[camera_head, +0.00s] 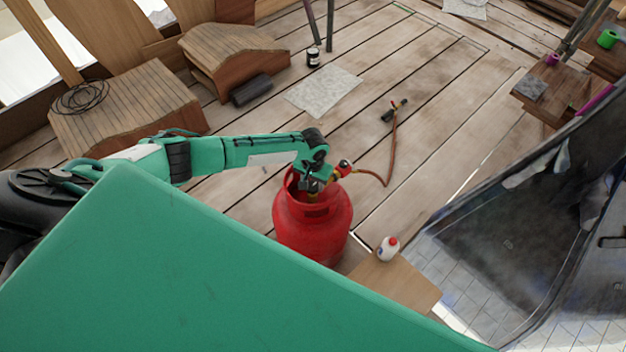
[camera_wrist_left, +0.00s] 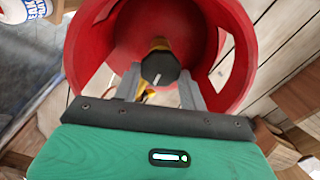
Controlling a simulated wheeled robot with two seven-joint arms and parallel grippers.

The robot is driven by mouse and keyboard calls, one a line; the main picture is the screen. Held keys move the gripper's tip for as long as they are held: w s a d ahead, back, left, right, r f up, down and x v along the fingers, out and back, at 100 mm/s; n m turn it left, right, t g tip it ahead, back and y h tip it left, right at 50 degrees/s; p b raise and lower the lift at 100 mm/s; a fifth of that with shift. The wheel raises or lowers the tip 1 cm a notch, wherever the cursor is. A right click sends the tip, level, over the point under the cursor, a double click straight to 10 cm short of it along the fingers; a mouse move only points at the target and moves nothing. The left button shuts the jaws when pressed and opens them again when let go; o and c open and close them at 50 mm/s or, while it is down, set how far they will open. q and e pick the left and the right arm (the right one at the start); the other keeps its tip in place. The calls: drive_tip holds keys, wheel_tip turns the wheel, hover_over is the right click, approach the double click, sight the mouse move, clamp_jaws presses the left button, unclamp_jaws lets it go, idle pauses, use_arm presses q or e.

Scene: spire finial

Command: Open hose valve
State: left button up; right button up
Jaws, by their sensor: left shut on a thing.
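A red gas cylinder (camera_head: 312,225) stands on the plank floor in the head view. A black valve knob (camera_wrist_left: 160,68) with a white mark sits on a brass valve inside the cylinder's red collar (camera_wrist_left: 85,60). My left gripper (camera_head: 316,186) reaches down into the collar from above. In the left wrist view its two grey fingers (camera_wrist_left: 160,84) stand on either side of the knob, and it is shut on it. A brown hose (camera_head: 392,150) with a red-and-black fitting (camera_head: 344,168) runs from the valve. My right gripper is not in view.
A white bottle with a red cap (camera_head: 388,250) stands on a wooden board (camera_head: 400,283) right of the cylinder. The hose ends at a torch (camera_head: 394,110) on the floor. Wooden blocks (camera_head: 125,105) stand at left. The planks behind the cylinder are mostly clear.

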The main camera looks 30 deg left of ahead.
use_arm(q)
drive_tip(key=shift+r+n+p, duration=0.2)
drive_tip(key=shift+n+p, duration=0.3)
drive_tip(key=shift+p, duration=0.15)
drive_tip(key=n+p, duration=0.6)
drive_tip(key=shift+s, duration=0.15)
drive_tip(key=shift+a+n+p, duration=0.1)
drive_tip(key=shift+n+p, duration=0.55)
drive_tip(key=shift+n, duration=0.05)
drive_tip(key=shift+a+f+n+p, duration=0.15)
drive_tip(key=shift+n+p, duration=0.65)
drive_tip(key=shift+n, duration=0.6)
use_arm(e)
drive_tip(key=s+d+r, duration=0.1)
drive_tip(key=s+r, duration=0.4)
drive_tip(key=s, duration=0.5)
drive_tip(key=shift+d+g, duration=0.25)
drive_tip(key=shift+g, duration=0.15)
use_arm(q)
drive_tip(key=o, duration=1)
